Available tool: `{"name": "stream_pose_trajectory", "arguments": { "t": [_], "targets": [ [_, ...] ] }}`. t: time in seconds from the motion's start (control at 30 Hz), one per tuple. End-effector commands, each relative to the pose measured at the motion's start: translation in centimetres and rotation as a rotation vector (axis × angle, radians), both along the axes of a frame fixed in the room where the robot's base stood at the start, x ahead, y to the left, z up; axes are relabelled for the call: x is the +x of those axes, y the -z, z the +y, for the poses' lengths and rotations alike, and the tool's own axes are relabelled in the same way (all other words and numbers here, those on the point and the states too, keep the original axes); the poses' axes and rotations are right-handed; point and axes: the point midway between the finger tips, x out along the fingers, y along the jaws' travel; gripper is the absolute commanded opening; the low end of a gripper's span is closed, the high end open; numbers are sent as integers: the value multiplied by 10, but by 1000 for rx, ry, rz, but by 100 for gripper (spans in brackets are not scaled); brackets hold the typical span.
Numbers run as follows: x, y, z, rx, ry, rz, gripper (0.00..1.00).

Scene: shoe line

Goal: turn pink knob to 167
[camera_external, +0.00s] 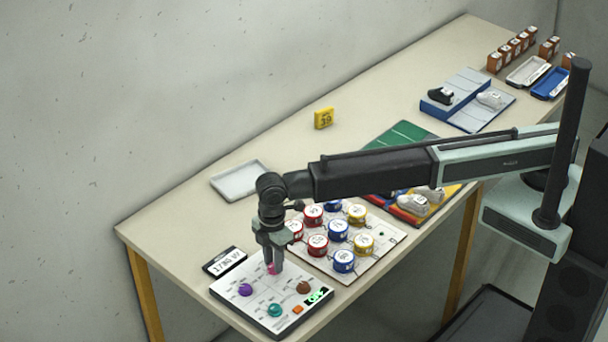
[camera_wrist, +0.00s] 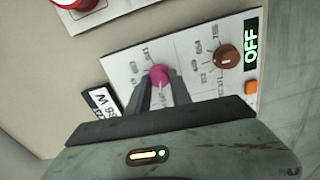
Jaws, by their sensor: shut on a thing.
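The pink knob (camera_wrist: 158,75) sits on the white control panel (camera_wrist: 125,65), with its dial marks beside it. My gripper (camera_wrist: 161,92) is over the panel with its two fingers shut on the pink knob. In the external view my gripper (camera_external: 272,258) points straight down, and only a little of the pink knob (camera_external: 273,268) shows between the fingertips. The number the knob points to is too small to read. A small display (camera_wrist: 251,40) on the panel reads OFF.
The panel also carries a purple knob (camera_external: 245,289), a teal knob (camera_external: 275,310), a brown knob (camera_external: 303,287) and an orange button (camera_external: 297,309). A label (camera_external: 224,261) lies beside it. Several coloured round pots, such as a blue one (camera_external: 344,261), stand close behind. A white tray (camera_external: 240,181) is further back.

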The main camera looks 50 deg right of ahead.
Motion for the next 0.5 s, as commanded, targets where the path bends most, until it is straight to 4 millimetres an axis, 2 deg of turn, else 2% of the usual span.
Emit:
{"name": "stream_pose_trajectory", "arguments": {
  "t": [0.27,0.3,0.37,0.5],
  "targets": [
    [0,0,0,-1,0,1,0],
    [0,0,-1,-2,0,1,31],
    [0,0,0,-1,0,1,48],
    [0,0,0,-1,1,0,48]
  ]
}}
